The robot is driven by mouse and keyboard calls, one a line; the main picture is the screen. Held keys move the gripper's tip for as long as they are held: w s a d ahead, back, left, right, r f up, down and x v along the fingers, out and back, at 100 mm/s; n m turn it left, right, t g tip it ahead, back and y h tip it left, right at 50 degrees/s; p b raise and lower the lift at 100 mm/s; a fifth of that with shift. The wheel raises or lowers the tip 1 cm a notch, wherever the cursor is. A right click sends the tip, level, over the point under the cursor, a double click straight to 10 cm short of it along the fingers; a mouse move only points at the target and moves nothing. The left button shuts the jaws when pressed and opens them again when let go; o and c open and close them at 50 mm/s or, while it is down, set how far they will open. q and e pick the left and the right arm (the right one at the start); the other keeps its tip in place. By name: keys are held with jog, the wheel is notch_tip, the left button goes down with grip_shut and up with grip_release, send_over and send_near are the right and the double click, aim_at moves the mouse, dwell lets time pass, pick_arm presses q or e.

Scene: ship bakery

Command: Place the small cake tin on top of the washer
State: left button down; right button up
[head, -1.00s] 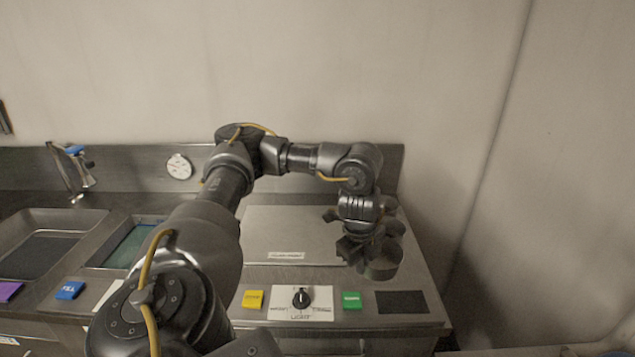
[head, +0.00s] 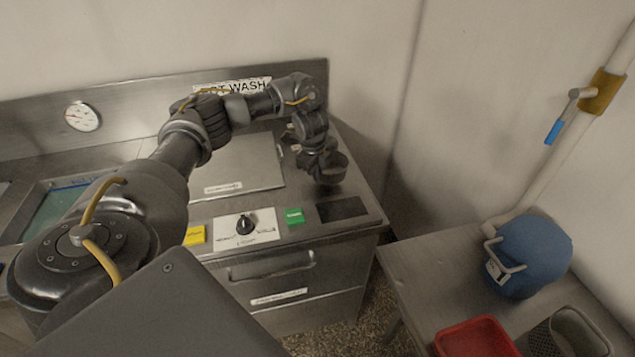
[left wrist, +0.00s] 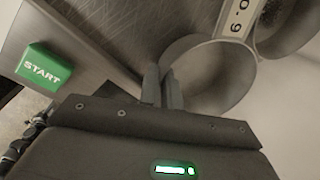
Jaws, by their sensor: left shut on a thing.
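The small cake tin (left wrist: 233,92) is a round, open metal tin in the left wrist view. My left gripper (left wrist: 163,88) is shut on its wall at the left. In the head view, the dark tin (head: 328,174) hangs below my left gripper (head: 314,160), over the right part of the washer's steel top. I cannot tell whether the tin touches the top. The washer (head: 240,165) has a flat lid, a dial (head: 245,225), a yellow button (head: 194,235) and a green START button (head: 294,216). My right gripper is out of view.
Another round metal thing (left wrist: 286,28) and a numbered label (left wrist: 236,18) are near the tin in the left wrist view. A steel side table (head: 425,265) at right holds a blue rounded container (head: 533,255), a red tray (head: 474,338) and a grey mesh basket (head: 566,338).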

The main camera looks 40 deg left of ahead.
pick_arm(q)
jog(key=shift+w+f, duration=0.1)
jog(key=shift+f, duration=0.05)
notch_tip(320, 180, down, 3)
jog(key=shift+r+p, duration=0.1)
jog(key=shift+p, duration=0.5)
jog(key=shift+f, duration=0.25)
jog(key=c, duration=1.6)
grip_release()
notch_tip(320, 180, up, 12)
jog(key=s+p, duration=0.1)
jog(key=s, duration=0.1)
jog(key=shift+d, duration=0.1)
